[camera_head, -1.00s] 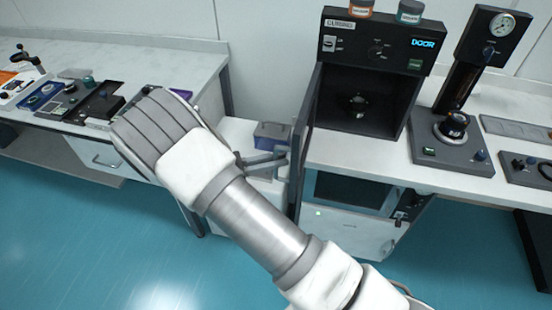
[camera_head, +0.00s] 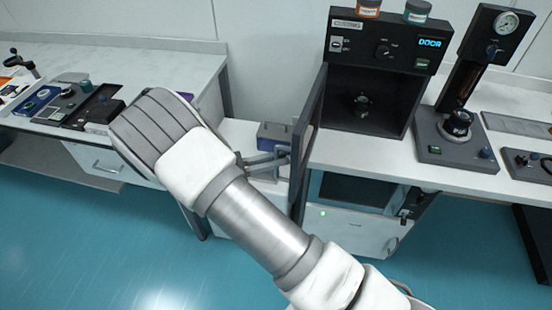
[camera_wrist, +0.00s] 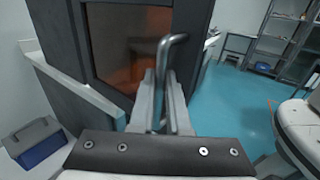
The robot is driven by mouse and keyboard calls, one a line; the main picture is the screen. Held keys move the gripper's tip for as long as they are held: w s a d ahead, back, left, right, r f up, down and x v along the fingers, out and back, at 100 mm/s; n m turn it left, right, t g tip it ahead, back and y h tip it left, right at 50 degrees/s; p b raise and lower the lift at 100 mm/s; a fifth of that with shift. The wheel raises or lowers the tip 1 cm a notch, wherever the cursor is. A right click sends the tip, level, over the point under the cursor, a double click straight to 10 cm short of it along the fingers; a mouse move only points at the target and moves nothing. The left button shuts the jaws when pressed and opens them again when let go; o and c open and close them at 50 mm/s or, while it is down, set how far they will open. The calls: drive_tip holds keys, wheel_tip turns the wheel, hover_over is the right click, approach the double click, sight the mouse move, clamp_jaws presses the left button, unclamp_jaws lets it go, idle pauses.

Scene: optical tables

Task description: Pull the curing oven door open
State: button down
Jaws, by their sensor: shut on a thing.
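The curing oven (camera_head: 385,55) stands on the white bench with a lit blue display. Its dark door (camera_head: 308,140) stands swung out on the left side, seen nearly edge-on, and the cavity shows with a small round part (camera_head: 361,104) inside. My gripper (camera_head: 272,163) is at the door's outer face, partly hidden by my arm. In the wrist view my gripper (camera_wrist: 166,105) is shut on the metal door handle (camera_wrist: 166,62); the door's framed window (camera_wrist: 122,45) is just behind it.
A grey and blue box (camera_head: 274,136) is behind my gripper, beside the door. A gauge stand (camera_head: 460,110) is right of the oven. The left bench (camera_head: 185,65) carries several devices. The teal floor (camera_head: 110,240) in front is clear.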

drive_tip(key=shift+w+d+r, duration=0.1)
drive_tip(key=shift+w, duration=0.05)
drive_tip(key=c, duration=0.9)
unclamp_jaws()
drive_tip(key=b+v, duration=0.2)
drive_tip(key=v, duration=1.5)
drive_tip(key=shift+a, duration=0.25)
